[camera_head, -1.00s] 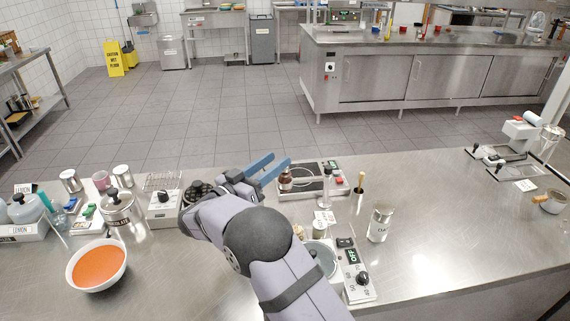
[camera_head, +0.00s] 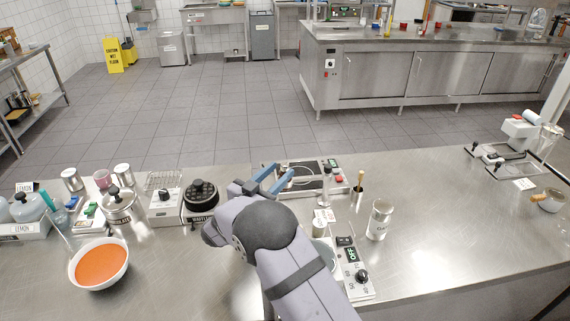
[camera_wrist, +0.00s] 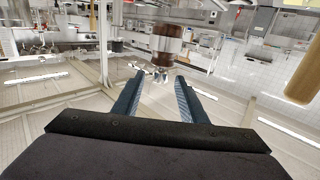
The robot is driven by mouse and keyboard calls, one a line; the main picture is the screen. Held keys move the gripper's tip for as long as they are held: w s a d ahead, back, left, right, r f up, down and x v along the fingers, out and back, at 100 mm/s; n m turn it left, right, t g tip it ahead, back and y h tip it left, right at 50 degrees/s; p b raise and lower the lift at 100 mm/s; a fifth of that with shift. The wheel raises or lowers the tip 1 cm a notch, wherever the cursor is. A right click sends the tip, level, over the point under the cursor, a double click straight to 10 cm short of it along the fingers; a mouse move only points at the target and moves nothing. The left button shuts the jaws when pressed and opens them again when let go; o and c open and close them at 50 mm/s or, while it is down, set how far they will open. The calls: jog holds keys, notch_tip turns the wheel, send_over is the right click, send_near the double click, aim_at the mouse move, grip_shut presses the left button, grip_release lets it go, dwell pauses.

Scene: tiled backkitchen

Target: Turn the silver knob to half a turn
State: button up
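My gripper (camera_head: 277,176) is in the air above the middle of the counter, its blue fingers spread and pointing at the device with a red button. In the wrist view my gripper (camera_wrist: 158,76) is open and empty, and a brown bottle-like thing (camera_wrist: 167,42) shows beyond the fingertips. No clearly silver knob can be made out. A dark knob (camera_head: 362,276) sits on the panel (camera_head: 349,256) marked OFF, right of my arm and away from the gripper. Another dark knob (camera_head: 165,195) is on a pale box at the left. My arm hides part of the counter.
A waffle maker (camera_head: 201,196) stands left of the gripper. The right counter is mostly clear.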

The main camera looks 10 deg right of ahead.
aim_at(282, 169)
jog(key=shift+p+x, duration=0.6)
jog(key=shift+x, duration=1.4)
grip_shut()
